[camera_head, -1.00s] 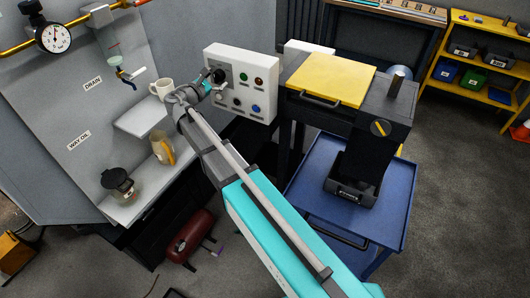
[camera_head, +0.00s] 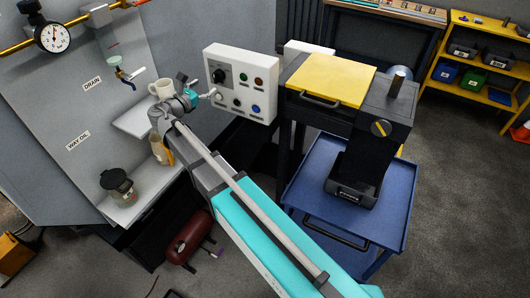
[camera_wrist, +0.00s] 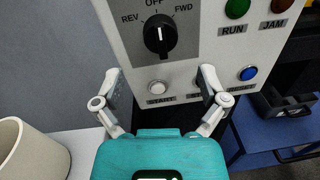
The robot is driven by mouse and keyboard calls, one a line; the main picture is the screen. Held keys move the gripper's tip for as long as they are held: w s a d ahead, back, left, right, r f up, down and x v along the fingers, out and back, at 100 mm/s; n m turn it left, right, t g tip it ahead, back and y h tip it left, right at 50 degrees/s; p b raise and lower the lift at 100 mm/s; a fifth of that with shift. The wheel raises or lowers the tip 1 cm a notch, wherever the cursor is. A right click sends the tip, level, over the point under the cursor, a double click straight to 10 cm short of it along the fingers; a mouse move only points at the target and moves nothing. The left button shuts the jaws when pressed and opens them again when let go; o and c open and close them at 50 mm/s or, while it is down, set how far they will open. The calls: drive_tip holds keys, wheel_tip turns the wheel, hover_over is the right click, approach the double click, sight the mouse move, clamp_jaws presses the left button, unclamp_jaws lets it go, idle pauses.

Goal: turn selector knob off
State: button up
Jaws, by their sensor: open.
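The black selector knob (camera_wrist: 160,35) is on a white control panel (camera_head: 262,65), under the labels REV, OFF and FWD. Its white line stands nearly upright, toward OFF. The knob also shows uncovered in the head view (camera_head: 219,76). My gripper (camera_wrist: 160,82) is open and empty, with its fingers spread left and right below the knob in the wrist view. It is apart from the knob. In the head view my gripper (camera_head: 198,92) is to the lower left of the knob.
The white START button (camera_wrist: 158,87) shows between my fingers, and a blue button (camera_wrist: 248,73) is to the right. A cream mug (camera_wrist: 30,150) stands close on the left. A yellow-topped machine (camera_head: 325,80) is right of the panel, above a blue cart (camera_head: 310,185).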

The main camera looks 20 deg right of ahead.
drive_tip(key=v, duration=0.8)
drive_tip(key=s+d+f+m+g+y+p, duration=0.1)
drive_tip(key=s+d+f+m+g, duration=0.2)
drive_tip(key=d, duration=0.4)
drive_tip(key=s+d+f+m+g+y+p, duration=0.1)
drive_tip(key=d+f+m+g+y, duration=0.1)
drive_tip(key=d+f+m+g, duration=0.3)
drive_tip(key=s+d+f+m+g+y+p, duration=0.1)
drive_tip(key=s+d+f+m+y, duration=0.1)
drive_tip(key=s+d+m+y, duration=0.2)
drive_tip(key=s+d+f+m+g+y+p, duration=0.2)
drive_tip(key=s+d+f+m+y, duration=0.1)
drive_tip(key=s+m, duration=0.5)
drive_tip(key=shift+s+d+m+y, duration=0.35)
drive_tip(key=shift+d+m+y, duration=0.05)
drive_tip(key=shift+d+m, duration=0.5)
drive_tip(key=shift+g, duration=0.3)
drive_tip(key=shift+s+a+f+m+y, duration=0.1)
drive_tip(key=shift+s+f+m+y, duration=0.05)
drive_tip(key=shift+s+m+y, duration=0.6)
drive_tip(key=shift+s+a+f+m+y, duration=0.15)
drive_tip(key=shift+s+m+y, duration=0.4)
drive_tip(key=shift+s+m, duration=0.35)
drive_tip(key=shift+d, duration=0.1)
